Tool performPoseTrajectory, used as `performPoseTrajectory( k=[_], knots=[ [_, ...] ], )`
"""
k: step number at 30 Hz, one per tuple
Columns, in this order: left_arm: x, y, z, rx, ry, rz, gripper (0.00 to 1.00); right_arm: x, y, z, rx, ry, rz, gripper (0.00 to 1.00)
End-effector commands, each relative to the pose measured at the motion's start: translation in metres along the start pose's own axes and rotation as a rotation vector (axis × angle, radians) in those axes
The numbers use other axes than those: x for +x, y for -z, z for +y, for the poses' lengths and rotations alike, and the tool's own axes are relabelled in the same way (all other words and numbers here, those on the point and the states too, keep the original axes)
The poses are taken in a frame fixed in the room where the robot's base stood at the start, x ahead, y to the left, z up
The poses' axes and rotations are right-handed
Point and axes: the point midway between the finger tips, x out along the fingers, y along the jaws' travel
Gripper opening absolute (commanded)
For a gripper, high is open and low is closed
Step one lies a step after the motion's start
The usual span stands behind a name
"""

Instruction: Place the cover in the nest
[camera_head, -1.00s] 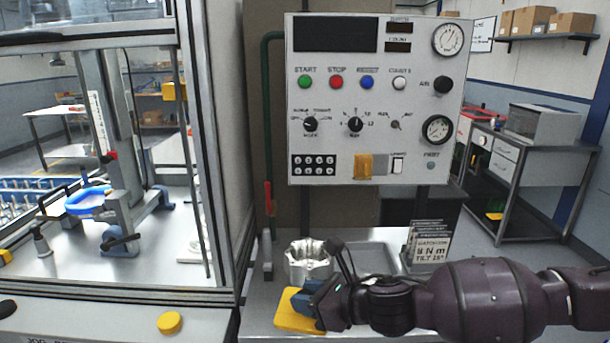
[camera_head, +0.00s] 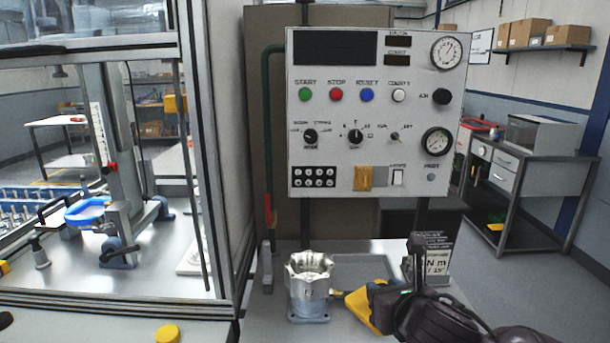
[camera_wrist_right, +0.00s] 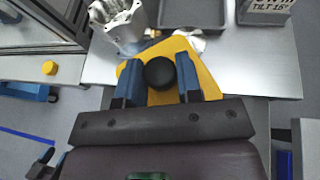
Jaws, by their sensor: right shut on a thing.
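The cover appears to be a yellow plate (camera_head: 362,312) with a round black knob (camera_wrist_right: 159,73). My right gripper (camera_wrist_right: 159,82) has its blue fingers either side of the knob and is shut on it. In the head view my right gripper (camera_head: 388,296) holds the plate tilted, at the right of a silver machined housing (camera_head: 309,288). Much of the plate is hidden behind my gripper. Inside the glazed cell at left, a blue ring-shaped holder (camera_head: 87,212) sits on a fixture; I cannot tell whether it is the nest.
A shallow grey tray (camera_head: 362,268) lies on the bench behind the plate. A sign (camera_head: 440,256) stands at its right. The control panel (camera_head: 376,112) rises behind. The cell's upright frame (camera_head: 200,160) separates bench and cell.

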Motion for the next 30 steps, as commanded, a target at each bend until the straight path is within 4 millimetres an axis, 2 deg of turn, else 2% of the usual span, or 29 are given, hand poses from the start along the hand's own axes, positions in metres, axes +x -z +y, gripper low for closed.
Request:
performPoseTrajectory(
  k=[6,12,20,26,30],
  knots=[
    [-0.002,-0.003,0.000,-0.001,0.001,-0.005,0.66,-0.015,0.038,-0.036,0.046,0.106,0.006,0.07],
    [-0.003,-0.004,0.000,-0.001,0.002,-0.009,0.66,-0.022,0.075,-0.055,0.067,0.161,0.005,0.07],
    [-0.003,-0.004,0.000,-0.001,0.001,-0.008,0.66,-0.027,0.106,-0.058,0.073,0.176,0.002,0.07],
    [-0.002,-0.002,0.000,0.000,0.001,-0.004,0.66,-0.021,0.145,-0.057,0.077,0.178,0.003,0.07],
    [-0.001,0.000,0.000,0.000,0.000,-0.001,0.45,-0.020,0.161,-0.055,0.074,0.176,0.000,0.07]
  ],
)
